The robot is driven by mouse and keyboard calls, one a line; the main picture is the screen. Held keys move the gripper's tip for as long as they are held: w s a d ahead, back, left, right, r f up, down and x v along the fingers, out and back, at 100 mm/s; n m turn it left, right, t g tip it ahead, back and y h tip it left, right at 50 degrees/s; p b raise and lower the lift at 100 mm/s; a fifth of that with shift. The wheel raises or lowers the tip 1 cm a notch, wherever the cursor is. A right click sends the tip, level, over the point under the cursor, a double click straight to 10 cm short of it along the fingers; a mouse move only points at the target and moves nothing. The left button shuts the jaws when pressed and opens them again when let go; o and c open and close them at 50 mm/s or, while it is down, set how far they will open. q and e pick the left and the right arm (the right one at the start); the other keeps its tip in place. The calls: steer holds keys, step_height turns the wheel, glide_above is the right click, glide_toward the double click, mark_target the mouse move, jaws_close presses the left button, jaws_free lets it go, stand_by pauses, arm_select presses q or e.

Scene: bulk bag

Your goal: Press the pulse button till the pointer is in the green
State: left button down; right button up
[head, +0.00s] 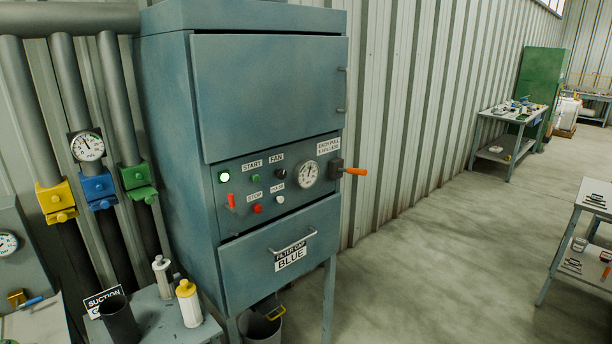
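The blue-grey cabinet (268,100) stands at centre-left, with a control panel on its front. A pale round button (280,200) sits under a small label that seems to read PULSE. A round white gauge (308,172) is right of it; its dark pointer is too small to read, and I cannot make out a green zone. A second gauge (87,146) is on the pipes at left. Neither of my grippers is in view.
A small table (160,318) with canisters stands in front at left. The floor at right is open.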

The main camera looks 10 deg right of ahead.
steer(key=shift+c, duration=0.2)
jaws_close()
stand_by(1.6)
